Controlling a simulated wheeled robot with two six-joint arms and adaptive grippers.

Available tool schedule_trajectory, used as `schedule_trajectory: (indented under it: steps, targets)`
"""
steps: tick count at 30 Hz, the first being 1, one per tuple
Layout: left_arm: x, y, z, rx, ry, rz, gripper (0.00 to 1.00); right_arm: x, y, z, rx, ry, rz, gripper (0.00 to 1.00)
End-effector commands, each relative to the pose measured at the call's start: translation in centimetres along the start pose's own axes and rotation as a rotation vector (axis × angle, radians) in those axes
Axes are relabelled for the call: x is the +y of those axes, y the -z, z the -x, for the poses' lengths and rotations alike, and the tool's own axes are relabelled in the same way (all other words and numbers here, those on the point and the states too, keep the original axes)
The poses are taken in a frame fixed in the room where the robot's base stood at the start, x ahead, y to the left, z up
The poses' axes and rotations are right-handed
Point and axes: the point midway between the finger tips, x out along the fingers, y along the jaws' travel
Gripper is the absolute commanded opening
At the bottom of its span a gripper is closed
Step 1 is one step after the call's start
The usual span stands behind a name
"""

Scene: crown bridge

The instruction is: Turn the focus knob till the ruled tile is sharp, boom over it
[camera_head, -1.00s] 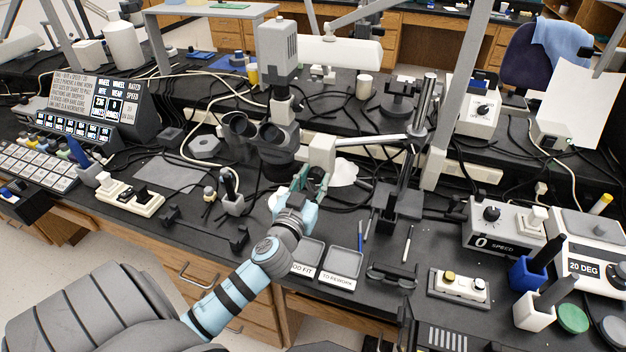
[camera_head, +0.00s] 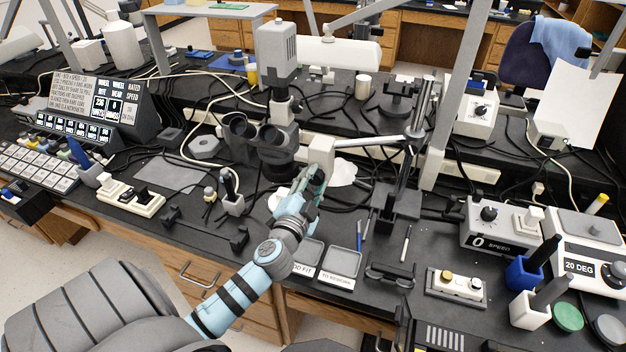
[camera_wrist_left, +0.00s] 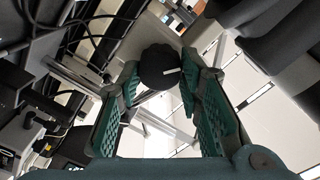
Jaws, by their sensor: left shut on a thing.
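The stereo microscope head (camera_head: 278,150) hangs on the pale boom (camera_head: 370,141), which runs right to an upright post (camera_head: 421,110). A pale focus block (camera_head: 321,150) joins head and boom. My left gripper (camera_head: 316,178) is at this block, just right of the head. In the left wrist view the round black focus knob (camera_wrist_left: 160,66), with a white mark, sits between the green fingers of my left gripper (camera_wrist_left: 159,78), which is shut on it. I cannot make out the ruled tile; the area below the head is partly hidden by my arm. My right gripper is not in view.
Two labelled trays (camera_head: 341,264) lie in front of my left forearm's right side. A speed box (camera_head: 505,226) and a sign box (camera_head: 95,105) stand right and left. Cables run behind the microscope. The bench front between the pens and control boxes is partly clear.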

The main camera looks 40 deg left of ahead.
Motion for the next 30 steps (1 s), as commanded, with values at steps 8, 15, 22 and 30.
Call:
schedule_trajectory:
  steps: [8, 15, 22, 30]
  targets:
    - [0.0, 0.1, 0.0, 0.000, 0.000, -0.249, 0.05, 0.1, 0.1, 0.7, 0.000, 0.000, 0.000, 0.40]
    - [0.1, 0.1, 0.0, 0.001, 0.000, -0.415, 0.05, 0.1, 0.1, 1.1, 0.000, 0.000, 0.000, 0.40]
    - [0.2, 0.0, 0.0, 0.001, 0.000, -0.507, 0.05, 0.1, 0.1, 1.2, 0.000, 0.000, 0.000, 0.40]
    - [0.2, 0.0, 0.0, 0.001, 0.000, -0.539, 0.05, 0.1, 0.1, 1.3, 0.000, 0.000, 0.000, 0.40]
